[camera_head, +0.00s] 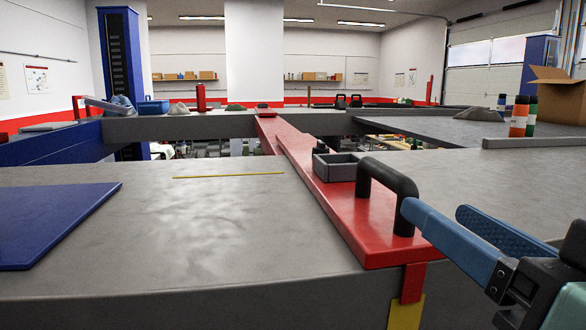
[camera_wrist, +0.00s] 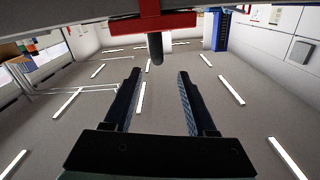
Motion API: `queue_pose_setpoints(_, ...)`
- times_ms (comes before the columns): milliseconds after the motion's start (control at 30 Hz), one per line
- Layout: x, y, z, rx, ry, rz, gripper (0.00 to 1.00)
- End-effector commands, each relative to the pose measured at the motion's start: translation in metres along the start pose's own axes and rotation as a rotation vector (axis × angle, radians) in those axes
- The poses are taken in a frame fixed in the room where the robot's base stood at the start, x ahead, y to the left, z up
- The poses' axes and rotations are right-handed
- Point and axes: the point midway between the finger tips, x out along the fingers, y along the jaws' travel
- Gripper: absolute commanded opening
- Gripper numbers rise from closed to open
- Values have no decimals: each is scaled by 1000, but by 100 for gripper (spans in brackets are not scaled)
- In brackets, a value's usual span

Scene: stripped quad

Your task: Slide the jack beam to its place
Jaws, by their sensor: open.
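The jack beam (camera_head: 345,205) is a long red bar lying across the gap between grey decks, running from the near edge toward the back. A black arched handle (camera_head: 385,180) stands on its near end, and a small grey tray (camera_head: 338,167) sits behind the handle. My gripper (camera_head: 432,208) is at the right with its blue fingers apart and pointing at the handle. One fingertip overlaps the handle's near leg in the head view; contact cannot be told. In the wrist view my gripper (camera_wrist: 157,75) is open and empty, with the dark handle (camera_wrist: 155,48) ahead between the fingertips.
A yellow line (camera_head: 230,176) marks the near-left grey deck (camera_head: 190,230). A blue panel (camera_head: 50,220) lies at far left. A cardboard box (camera_head: 555,98) and bottles (camera_head: 519,117) stand at the right back. The deck beside the beam is mostly clear.

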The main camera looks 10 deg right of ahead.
Motion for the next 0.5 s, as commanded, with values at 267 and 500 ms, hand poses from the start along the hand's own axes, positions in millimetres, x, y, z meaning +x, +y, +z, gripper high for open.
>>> queue_pose_setpoints(267, 37, -1, -1, 5, -10, -5, 57)
queue_pose_setpoints(500, 88, -2, -2, 3, -9, -4, 57)
